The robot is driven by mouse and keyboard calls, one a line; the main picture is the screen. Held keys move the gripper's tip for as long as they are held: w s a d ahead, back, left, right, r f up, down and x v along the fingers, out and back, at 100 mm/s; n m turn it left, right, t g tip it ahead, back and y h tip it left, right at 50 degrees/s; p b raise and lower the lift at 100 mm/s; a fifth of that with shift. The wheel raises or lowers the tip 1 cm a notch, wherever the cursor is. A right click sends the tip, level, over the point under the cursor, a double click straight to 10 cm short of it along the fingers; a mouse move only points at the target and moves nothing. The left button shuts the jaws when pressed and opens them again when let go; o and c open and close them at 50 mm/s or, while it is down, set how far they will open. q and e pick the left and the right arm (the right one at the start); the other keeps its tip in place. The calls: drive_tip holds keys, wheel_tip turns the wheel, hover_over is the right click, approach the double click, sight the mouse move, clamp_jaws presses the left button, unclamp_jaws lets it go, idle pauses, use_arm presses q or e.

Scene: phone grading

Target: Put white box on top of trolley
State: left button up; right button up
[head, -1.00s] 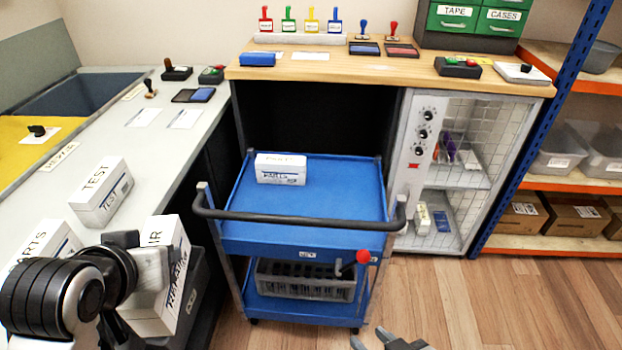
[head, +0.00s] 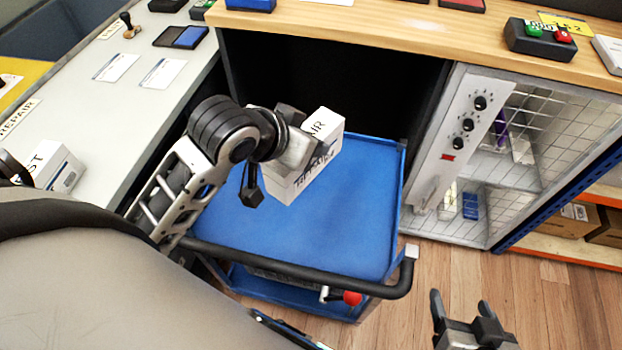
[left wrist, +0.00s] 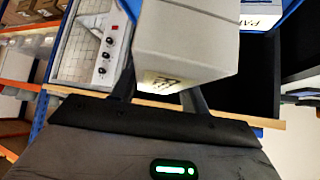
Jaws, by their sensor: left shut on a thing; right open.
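In the head view the box is tilted and over the back part of the blue trolley top (head: 365,205); I cannot tell how high. In the left wrist view the held box (left wrist: 185,40) fills the upper middle, between the fingers. My right gripper (head: 461,308) is open and empty, right of the trolley.
The trolley's black handle bar (head: 300,268) runs along its near side, with a red knob (head: 351,298) below. A white "TEST" box (head: 58,168) stands on the left counter (head: 110,125). A wooden bench (head: 400,28) and a wire-fronted cabinet (head: 520,140) border the back and right.

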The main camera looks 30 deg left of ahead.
sight(269, 186)
use_arm(q)
drive_tip(key=s+f+m+h, duration=0.1)
drive_tip(key=s+f, duration=0.1)
drive_tip(key=s+a+f+m+h, duration=0.1)
drive_tip(key=s+f, duration=0.1)
drive_tip(key=s+f+m+g, duration=0.1)
drive_tip(key=f+m, duration=0.1)
drive_tip(key=shift+s+a+f+h+p, duration=0.15)
drive_tip(key=shift+s+a+h+p, duration=0.2)
drive_tip(key=shift+s+a+h, duration=0.05)
drive_tip(key=shift+s+f, duration=0.2)
drive_tip(key=shift+s, duration=0.05)
drive_tip(key=shift+a+f, duration=0.1)
drive_tip(key=shift+a, duration=0.05)
drive_tip(key=shift+w+a+f+b, duration=0.4)
drive_tip(key=shift+w+f+b, duration=0.25)
drive_tip(key=shift+w+f, duration=1.55)
drive_tip(key=shift+w+a+f+b, duration=0.4)
drive_tip(key=shift+w+f+b, duration=0.25)
drive_tip(key=shift+w+f, duration=1.6)
drive_tip(key=shift+w+a+f+b, duration=0.4)
drive_tip(key=shift+w+f+b, duration=0.25)
drive_tip(key=shift+w+f, duration=1.55)
use_arm(e)
drive_tip(key=shift+a+f+y, duration=0.25)
drive_tip(key=shift+f+y, duration=0.05)
drive_tip(key=shift+f, duration=0.35)
